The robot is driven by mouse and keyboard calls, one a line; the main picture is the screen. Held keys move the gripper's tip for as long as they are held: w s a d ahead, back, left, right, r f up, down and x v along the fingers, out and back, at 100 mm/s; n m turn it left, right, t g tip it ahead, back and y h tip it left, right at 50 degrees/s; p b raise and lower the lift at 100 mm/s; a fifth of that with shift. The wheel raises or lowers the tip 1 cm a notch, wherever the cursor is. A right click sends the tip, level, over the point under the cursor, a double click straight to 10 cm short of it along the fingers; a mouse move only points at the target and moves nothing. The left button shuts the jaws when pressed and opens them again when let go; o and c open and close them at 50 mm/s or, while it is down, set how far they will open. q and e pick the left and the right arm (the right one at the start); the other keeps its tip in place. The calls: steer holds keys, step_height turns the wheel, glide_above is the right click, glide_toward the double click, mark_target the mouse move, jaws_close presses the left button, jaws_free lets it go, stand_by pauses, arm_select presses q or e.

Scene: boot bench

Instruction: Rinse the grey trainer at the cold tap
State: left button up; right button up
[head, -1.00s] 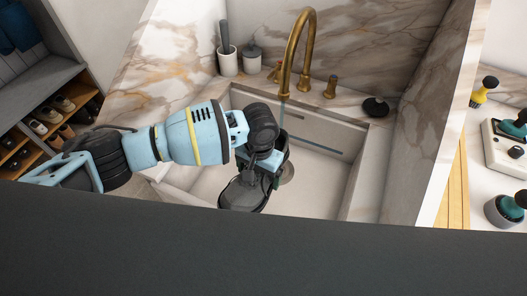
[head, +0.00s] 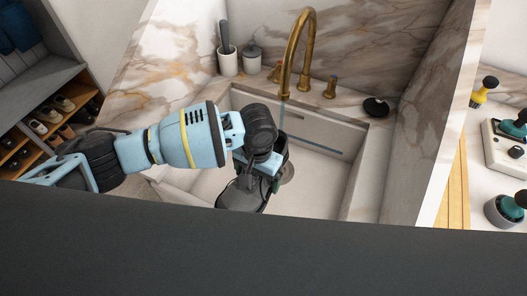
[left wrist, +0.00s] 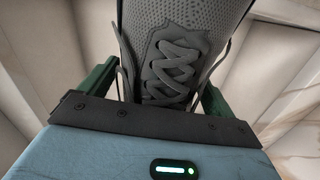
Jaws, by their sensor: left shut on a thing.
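The grey trainer (head: 241,195) is inside the pale sink, below the gold tap (head: 296,50). A thin stream of water (head: 282,115) falls from the spout, and its lower end meets the far end of the trainer. My left gripper (head: 270,172) is shut on the trainer and holds it in the basin. In the left wrist view the trainer (left wrist: 180,50) shows its laces and mesh toe between green fingers (left wrist: 155,90). I cannot tell whether the sole touches the sink floor. My right gripper is not in view.
The sink (head: 325,190) has free room to the right of the trainer. A tap handle (head: 331,87) and a black round item (head: 375,107) sit on the back ledge. A white pot with a brush (head: 227,62) stands at back left. Brushes stand on the right counter; shoes fill a left rack.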

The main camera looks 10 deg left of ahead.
mark_target(254, 182)
arm_select(q)
steer(key=shift+s+a+r, duration=0.15)
steer(key=shift+s+r, duration=1.2)
steer(key=shift+s, duration=0.2)
